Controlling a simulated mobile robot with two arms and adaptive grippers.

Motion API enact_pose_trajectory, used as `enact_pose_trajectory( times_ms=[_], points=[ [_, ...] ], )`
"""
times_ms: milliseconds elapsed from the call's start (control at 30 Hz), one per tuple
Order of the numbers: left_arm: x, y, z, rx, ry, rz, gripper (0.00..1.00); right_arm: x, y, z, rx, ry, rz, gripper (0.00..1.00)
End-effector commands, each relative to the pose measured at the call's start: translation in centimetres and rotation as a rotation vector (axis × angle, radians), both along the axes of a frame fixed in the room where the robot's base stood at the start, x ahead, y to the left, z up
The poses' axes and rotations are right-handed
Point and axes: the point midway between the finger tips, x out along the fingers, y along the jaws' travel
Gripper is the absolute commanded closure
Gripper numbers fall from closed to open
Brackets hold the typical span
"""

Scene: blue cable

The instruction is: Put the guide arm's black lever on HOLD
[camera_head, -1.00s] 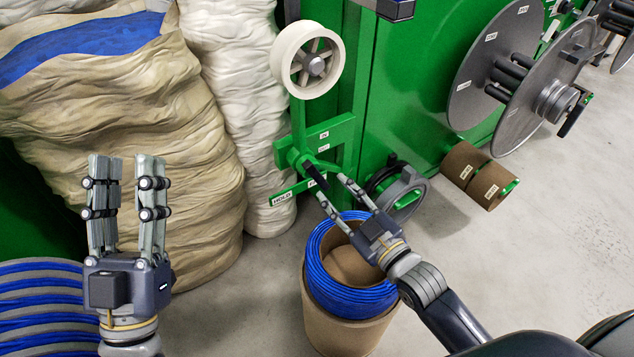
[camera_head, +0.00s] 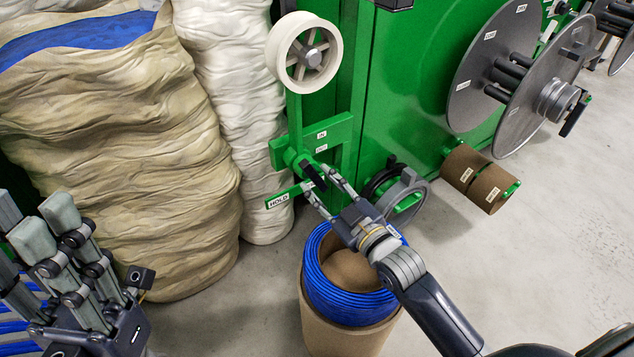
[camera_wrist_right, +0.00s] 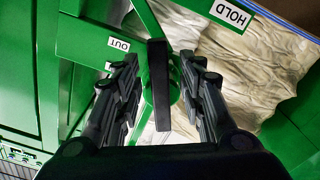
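The guide arm's black lever (camera_head: 314,177) points down and right from the green hub (camera_head: 300,159), below the white roller (camera_head: 304,53). The HOLD label (camera_head: 278,201) is on a green plate left of the lever, and the lever is apart from it. My right gripper (camera_head: 318,183) is open, its fingers on either side of the lever. In the right wrist view the lever (camera_wrist_right: 160,90) stands between the fingers, with gaps on both sides; the OUT label (camera_wrist_right: 118,44) and HOLD label (camera_wrist_right: 230,14) show too. My left gripper (camera_head: 35,220) is open and empty at lower left.
A cardboard drum with a blue cable coil (camera_head: 330,295) stands below my right gripper. Wrapped beige (camera_head: 130,150) and white (camera_head: 235,110) bundles stand left of the green frame. A grey wheel (camera_head: 405,198) sits close right of the lever. Floor at right is clear.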

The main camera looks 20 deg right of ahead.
Motion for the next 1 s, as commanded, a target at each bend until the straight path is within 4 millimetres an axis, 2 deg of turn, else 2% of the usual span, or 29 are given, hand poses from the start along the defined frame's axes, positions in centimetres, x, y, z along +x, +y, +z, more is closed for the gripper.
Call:
enact_pose_trajectory(
  times_ms=[200,567,633,733,767,1000],
  points=[
    [0.0,0.0,-0.8,0.001,0.002,0.000,0.63,1.9,0.6,0.0,0.000,-0.001,0.000,0.63],
    [0.1,0.0,-0.8,0.001,0.003,0.000,0.63,2.2,0.7,0.0,0.000,0.000,0.000,0.63],
    [0.1,0.0,-0.8,0.001,0.004,0.000,0.63,2.2,0.7,0.0,0.000,0.000,0.000,0.75],
    [0.1,0.0,-0.8,0.001,0.004,0.000,0.63,2.2,0.7,0.0,0.000,0.000,0.000,0.97],
    [0.1,0.0,-0.8,0.001,0.004,0.000,0.63,2.2,0.7,0.0,0.000,0.000,0.000,1.00],
    [0.1,0.0,-0.8,0.001,0.004,0.000,0.63,2.2,0.8,0.1,0.002,-0.001,0.001,1.00]
  ],
)
